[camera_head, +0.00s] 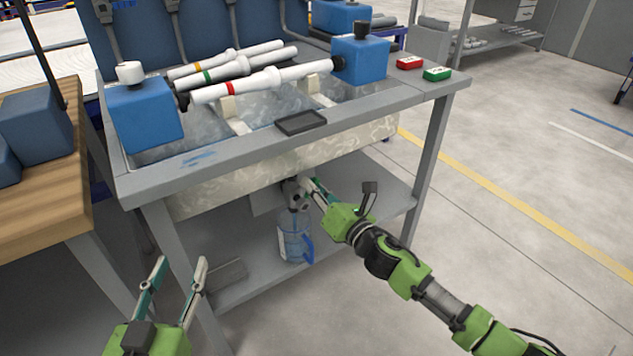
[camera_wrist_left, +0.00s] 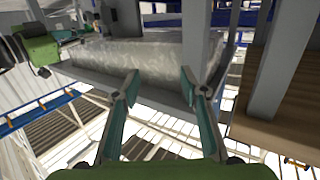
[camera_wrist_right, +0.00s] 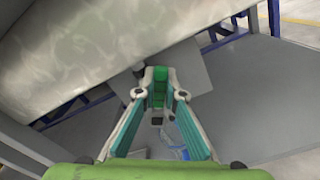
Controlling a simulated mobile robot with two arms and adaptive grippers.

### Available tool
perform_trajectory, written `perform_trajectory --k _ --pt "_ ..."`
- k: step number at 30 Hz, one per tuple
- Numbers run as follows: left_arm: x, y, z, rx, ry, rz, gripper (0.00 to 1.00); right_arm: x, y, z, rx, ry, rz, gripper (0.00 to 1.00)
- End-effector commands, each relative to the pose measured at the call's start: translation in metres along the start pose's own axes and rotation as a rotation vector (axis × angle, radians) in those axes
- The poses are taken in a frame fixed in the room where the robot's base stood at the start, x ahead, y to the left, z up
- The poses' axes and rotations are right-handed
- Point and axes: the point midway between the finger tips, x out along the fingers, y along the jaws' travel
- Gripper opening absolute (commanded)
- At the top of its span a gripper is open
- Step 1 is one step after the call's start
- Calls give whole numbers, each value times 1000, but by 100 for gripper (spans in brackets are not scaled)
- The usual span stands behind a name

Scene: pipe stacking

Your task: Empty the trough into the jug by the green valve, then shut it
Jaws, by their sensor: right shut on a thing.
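The trough (camera_head: 285,165) is a marbled basin set in a grey steel frame; bluish wet-looking patches show inside. Under it hangs an outlet, and the jug (camera_head: 294,238), clear blue with a handle, stands upright below on the lower shelf. My right gripper (camera_head: 311,188) is at the outlet, shut on the green valve (camera_wrist_right: 160,86), whose handle shows between the fingertips in the right wrist view. The fingers hide part of the valve. The jug's level cannot be told. My left gripper (camera_head: 177,268) is open and empty, front left of the frame, apart from everything.
Several white pipes with coloured bands (camera_head: 240,68) lie across the trough between blue blocks. A dark tray (camera_head: 301,123) rests on the front rim. Red (camera_head: 410,63) and green (camera_head: 437,73) boxes sit at the right corner. A wooden table (camera_head: 50,200) stands left. Floor at right is clear.

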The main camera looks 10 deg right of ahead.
Motion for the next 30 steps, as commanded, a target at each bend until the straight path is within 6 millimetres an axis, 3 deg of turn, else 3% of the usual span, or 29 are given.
perform_trajectory --k 6,15,22,30 --pt "-20 -9 63 3 -311 -19 40 0 12 1 -204 1 -2 0" --pt "-63 -17 123 0 -627 -38 40 0 23 -3 -426 0 -2 0" --pt "-89 -20 146 -2 -768 -46 40 0 27 -6 -526 0 -1 0" --pt "-101 -21 155 -4 -829 -50 40 0 29 -8 -572 -1 -1 0"
